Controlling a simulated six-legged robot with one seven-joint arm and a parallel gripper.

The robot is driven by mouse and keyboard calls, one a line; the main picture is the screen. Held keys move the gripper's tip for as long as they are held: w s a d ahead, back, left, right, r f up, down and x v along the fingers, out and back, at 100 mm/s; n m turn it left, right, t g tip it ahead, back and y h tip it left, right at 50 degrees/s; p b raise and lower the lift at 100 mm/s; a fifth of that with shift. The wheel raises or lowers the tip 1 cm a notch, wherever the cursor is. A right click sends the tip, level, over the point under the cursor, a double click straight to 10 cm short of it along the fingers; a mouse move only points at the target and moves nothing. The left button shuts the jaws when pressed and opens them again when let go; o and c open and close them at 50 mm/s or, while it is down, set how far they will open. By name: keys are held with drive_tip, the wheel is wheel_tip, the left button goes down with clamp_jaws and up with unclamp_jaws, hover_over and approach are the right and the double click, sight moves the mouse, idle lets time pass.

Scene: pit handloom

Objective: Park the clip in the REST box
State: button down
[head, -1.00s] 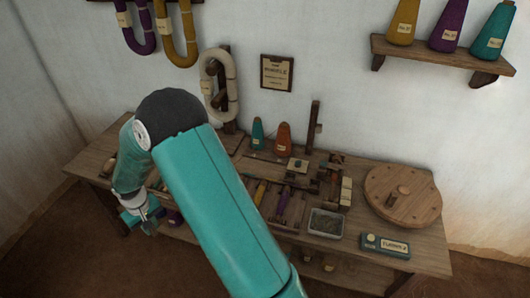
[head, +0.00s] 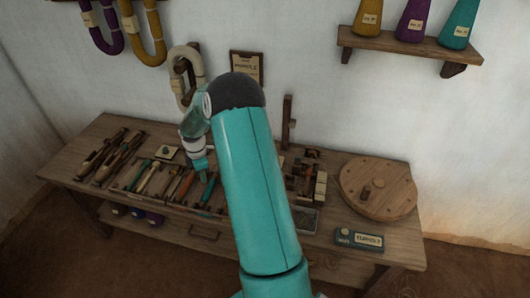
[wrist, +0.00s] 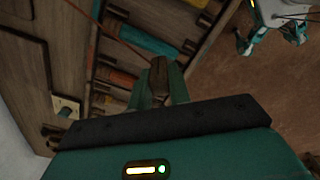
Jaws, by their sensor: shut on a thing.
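My gripper (wrist: 158,88) is shut on a small brown wooden piece, which I take to be the clip (wrist: 158,76); its far end shows between the fingertips. In the head view my gripper (head: 202,168) hangs over the middle left of the bench, above a divided tray of shuttles. The clip cannot be made out in the head view. I cannot read any REST label, so I cannot tell which box it is. My arm hides part of the bench's middle.
The wooden bench (head: 80,176) holds dark tools (head: 112,158) at the left, a grey bin (head: 306,217) partly behind my arm, a round wooden disc (head: 392,190) and a teal labelled box (head: 358,240) at the right. A wall shelf (head: 408,43) carries cones.

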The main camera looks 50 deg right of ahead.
drive_tip(key=s+d+r+n, duration=0.1)
drive_tip(key=s+d+n, duration=0.45)
drive_tip(key=d, duration=0.55)
drive_tip(key=s+d+n, duration=0.5)
drive_tip(key=s+d, duration=0.2)
drive_tip(key=d, duration=0.4)
drive_tip(key=shift+w+a+f, duration=0.1)
drive_tip(key=shift+f, duration=2)
drive_tip(key=shift+w+a+f, duration=0.1)
drive_tip(key=shift+f, duration=2)
drive_tip(key=c, duration=0.9)
unclamp_jaws()
